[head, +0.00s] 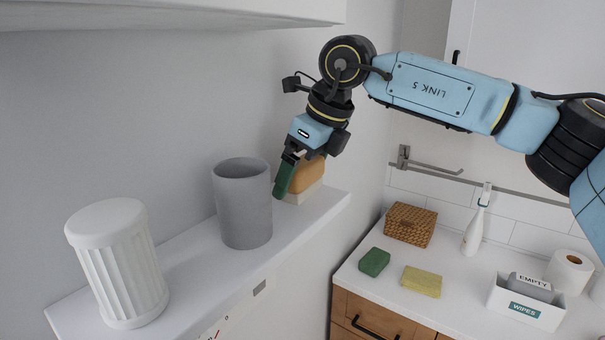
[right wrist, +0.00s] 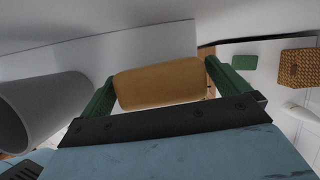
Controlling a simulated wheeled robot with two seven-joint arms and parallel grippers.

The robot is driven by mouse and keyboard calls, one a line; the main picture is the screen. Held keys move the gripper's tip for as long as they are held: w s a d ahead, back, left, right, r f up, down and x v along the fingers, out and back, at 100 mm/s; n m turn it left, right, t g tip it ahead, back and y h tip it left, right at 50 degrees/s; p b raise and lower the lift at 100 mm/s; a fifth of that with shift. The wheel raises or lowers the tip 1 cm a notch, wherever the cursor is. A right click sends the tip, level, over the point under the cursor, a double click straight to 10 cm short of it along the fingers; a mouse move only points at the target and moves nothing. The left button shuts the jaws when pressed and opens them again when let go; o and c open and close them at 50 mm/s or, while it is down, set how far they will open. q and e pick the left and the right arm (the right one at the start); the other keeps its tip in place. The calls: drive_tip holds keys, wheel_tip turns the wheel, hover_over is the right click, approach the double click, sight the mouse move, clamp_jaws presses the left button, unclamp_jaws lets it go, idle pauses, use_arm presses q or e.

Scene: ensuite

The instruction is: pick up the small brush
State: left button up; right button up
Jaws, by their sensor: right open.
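The small brush (head: 310,174) has a tan wooden back and pale bristles below. It stands on the white shelf (head: 208,262) near its right end, by the wall. My right gripper (head: 286,180) is over the brush, pointing down, with one green finger in front of the brush's left part. In the right wrist view the brush's tan back (right wrist: 160,84) lies between the two spread green fingers (right wrist: 160,76). The right gripper is open, and I cannot tell whether a finger touches the brush. My left gripper is not in view.
A grey cup (head: 242,205) stands close left of the gripper, and a white ribbed jar (head: 118,265) is farther left. The counter below holds a wicker box (head: 409,225), green sponge (head: 374,262), yellow sponge (head: 422,281), white bottle (head: 473,232) and wipes box (head: 526,303).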

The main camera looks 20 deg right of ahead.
sight(304, 162)
drive_tip(key=c, duration=0.8)
drive_tip(key=shift+c, duration=0.2)
drive_tip(key=shift+r, duration=0.2)
drive_tip(key=shift+s+d+r+b, duration=0.1)
drive_tip(key=shift+s+r+b, duration=0.05)
drive_tip(key=shift+b, duration=0.15)
wheel_tip(304, 162, up, 7)
drive_tip(key=shift+f+b, duration=0.1)
drive_tip(key=shift+b, duration=0.2)
drive_tip(key=s+d+b, duration=0.5)
drive_tip(key=s+d, duration=0.7)
drive_tip(key=s, duration=0.3)
drive_tip(key=shift+s+f, duration=0.2)
drive_tip(key=shift+s, duration=0.1)
